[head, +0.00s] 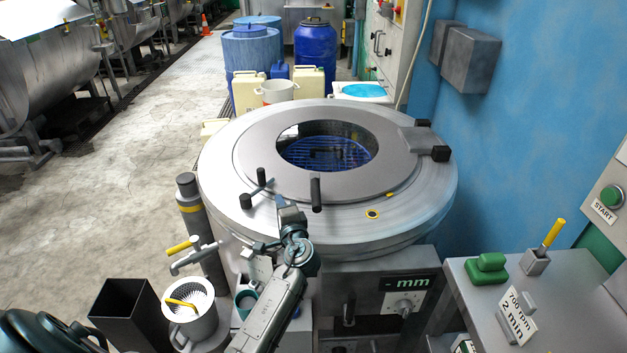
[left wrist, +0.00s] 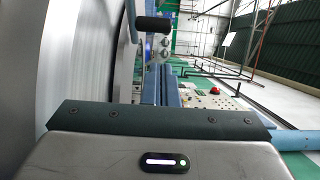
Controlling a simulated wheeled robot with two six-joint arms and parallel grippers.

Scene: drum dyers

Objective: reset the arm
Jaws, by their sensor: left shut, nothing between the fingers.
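My left arm comes up from the bottom middle of the head view. Its gripper (head: 281,208) is at the near rim of the round steel drum machine (head: 235,165), just left of the black upright handle (head: 315,194). The gripper is shut and empty. In the left wrist view the blue-grey fingers (left wrist: 160,88) stand together beyond the dark wrist edge, with the ribbed drum side (left wrist: 85,60) close on the left. I cannot tell whether the fingers touch the machine. My right gripper is not in view.
A steel bench (head: 560,285) with a green block (head: 487,268) is at the right. Blue barrels (head: 315,58) stand behind. Floor at left is clear.

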